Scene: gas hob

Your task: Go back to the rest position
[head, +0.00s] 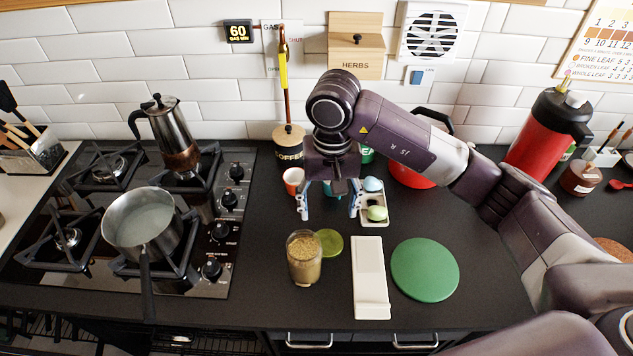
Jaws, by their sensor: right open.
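My right gripper (328,205) hangs over the counter in the middle of the head view, pointing down. Its two fingers are spread and nothing shows held between them. A small teal cup stands behind or between the fingers, partly hidden. My right arm comes in from the right edge. My left gripper is not in view.
A gas hob (222,270) on the left holds a saucepan (142,220), its handle toward the front, and a moka pot (172,140). A glass jar (304,258), white rest (370,280) and green disc (425,269) lie at the front. A red dispenser (545,130) stands right.

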